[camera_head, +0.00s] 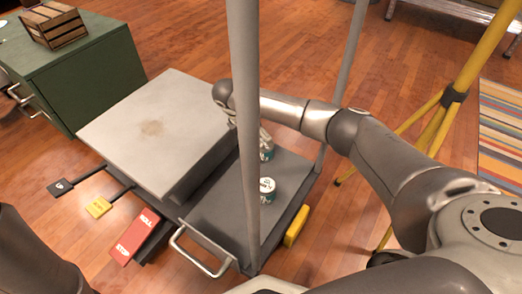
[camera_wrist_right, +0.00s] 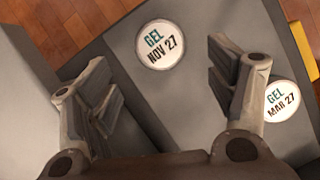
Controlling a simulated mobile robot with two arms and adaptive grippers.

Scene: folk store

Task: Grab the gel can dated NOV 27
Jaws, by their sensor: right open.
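In the right wrist view the gel can marked NOV 27 (camera_wrist_right: 160,44) shows its round white lid with green and dark print, ahead of the fingers and between their lines. A second gel can, marked MAR 27 (camera_wrist_right: 282,100), stands beside the right-hand finger. My right gripper (camera_wrist_right: 168,92) is open and empty. In the head view the right gripper (camera_head: 264,135) is over the far can (camera_head: 267,153), partly covering it. My left gripper is not shown.
Both cans stand on a dark grey platform (camera_head: 290,172) beside a raised pale slab (camera_head: 140,110). A grey upright post (camera_head: 244,80) passes close to the cans. A yellow block (camera_head: 296,225) sits at the platform's side. Yellow tripod legs (camera_head: 430,125) stand at the right.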

